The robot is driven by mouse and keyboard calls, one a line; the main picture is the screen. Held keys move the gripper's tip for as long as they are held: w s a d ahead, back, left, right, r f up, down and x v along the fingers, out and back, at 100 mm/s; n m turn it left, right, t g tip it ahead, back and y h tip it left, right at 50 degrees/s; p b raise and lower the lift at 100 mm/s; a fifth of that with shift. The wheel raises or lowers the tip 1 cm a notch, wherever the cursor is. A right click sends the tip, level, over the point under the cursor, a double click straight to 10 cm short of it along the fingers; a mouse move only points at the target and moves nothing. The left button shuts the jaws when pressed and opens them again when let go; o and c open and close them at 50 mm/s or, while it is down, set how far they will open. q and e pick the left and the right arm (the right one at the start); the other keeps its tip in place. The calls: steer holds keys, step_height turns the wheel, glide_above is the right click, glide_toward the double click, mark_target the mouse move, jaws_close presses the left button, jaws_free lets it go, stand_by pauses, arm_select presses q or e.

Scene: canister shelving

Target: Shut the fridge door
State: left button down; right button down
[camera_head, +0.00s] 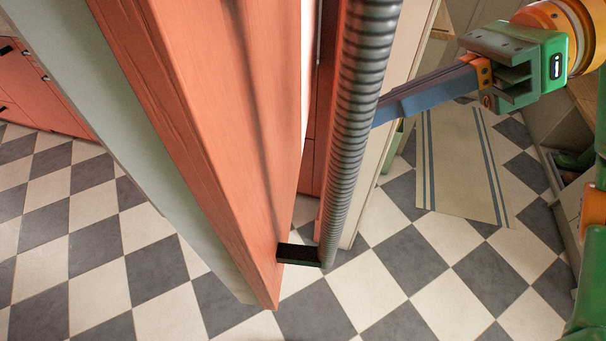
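The fridge door (205,120) fills the left and middle of the head view, standing open and seen nearly edge-on. It has an orange-red wooden panel and a pale grey-green side. A long ribbed dark handle (353,130) runs down its front, joined at the bottom by a black bracket. My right gripper (388,110) reaches in from the upper right, green and orange with blue-grey fingers. The fingers lie close together, and their tips are partly hidden behind the handle. I cannot tell whether they touch it. My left gripper is not in view.
The floor (380,285) has dark and light checkered tiles, with clear room below the door. A beige mat (460,165) with blue stripes lies at the right. Red cabinets (35,90) stand at the far left. Pale cabinetry with an open compartment stands at the right edge.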

steer(key=s+d+f+n+t+h, duration=0.1)
steer(key=s+d+f+t+h, duration=0.1)
steer(key=d+h, duration=0.2)
glide_toward(280, 184)
step_height(280, 184, down, 4)
steer(key=a+p, duration=0.2)
steer(key=a, duration=0.1)
steer(key=shift+w, duration=0.1)
steer(key=shift+a+f, duration=0.2)
steer(key=shift+a, duration=0.25)
